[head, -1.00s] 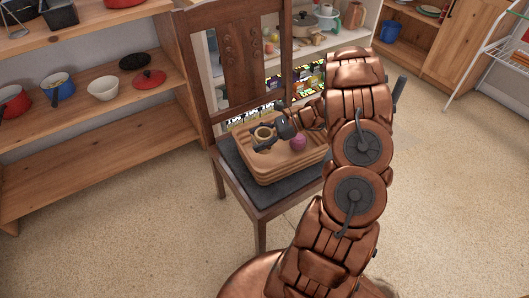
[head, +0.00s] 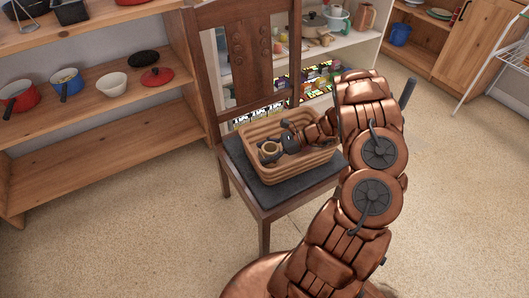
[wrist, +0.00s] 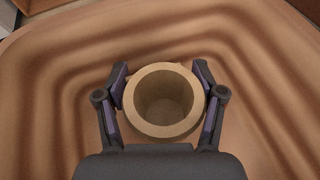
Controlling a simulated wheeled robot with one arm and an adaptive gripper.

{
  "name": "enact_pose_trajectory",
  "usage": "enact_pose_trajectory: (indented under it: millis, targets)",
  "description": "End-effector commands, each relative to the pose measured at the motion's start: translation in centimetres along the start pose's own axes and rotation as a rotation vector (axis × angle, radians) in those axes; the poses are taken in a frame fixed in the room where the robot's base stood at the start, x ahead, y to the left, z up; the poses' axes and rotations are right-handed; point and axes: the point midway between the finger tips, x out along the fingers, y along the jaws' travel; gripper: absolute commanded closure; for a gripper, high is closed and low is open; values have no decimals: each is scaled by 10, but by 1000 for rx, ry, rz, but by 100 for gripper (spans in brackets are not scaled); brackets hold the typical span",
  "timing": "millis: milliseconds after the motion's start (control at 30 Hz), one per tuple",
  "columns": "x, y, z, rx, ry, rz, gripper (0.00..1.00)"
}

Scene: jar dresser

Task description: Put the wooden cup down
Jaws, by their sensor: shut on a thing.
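The wooden cup (wrist: 164,101) is pale tan, round and empty, with its mouth facing the wrist camera. My gripper (wrist: 165,92) is shut on it, one finger on each side. In the head view the cup (head: 270,147) shows small inside a ribbed brown basket (head: 300,171), with my gripper (head: 271,152) low within its walls. The basket floor and stepped walls lie around the cup in the wrist view. I cannot tell whether the cup's base touches the basket floor.
The basket stands on the dark seat of a wooden chair (head: 252,57), whose backrest rises behind it. Wooden shelves (head: 95,135) with pots and bowls stand at left. A white shelf (head: 345,50) is behind the chair. The floor in front is clear.

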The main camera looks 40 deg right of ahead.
Motion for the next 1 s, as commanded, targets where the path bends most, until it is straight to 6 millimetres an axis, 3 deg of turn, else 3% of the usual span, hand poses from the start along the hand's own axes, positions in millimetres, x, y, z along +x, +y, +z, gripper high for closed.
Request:
enact_pose_trajectory:
  millis: [33, 67, 267, 767, 1000]
  targets:
    - [1, 0, -1, 0, -2, 0, 72]
    - [0, 0, -1, 0, -1, 0, 29]
    - [0, 0, -1, 0, 0, 0, 8]
    - [-2, 0, 2, -1, 2, 0, 6]
    - [-31, -1, 2, -2, 0, -3, 6]
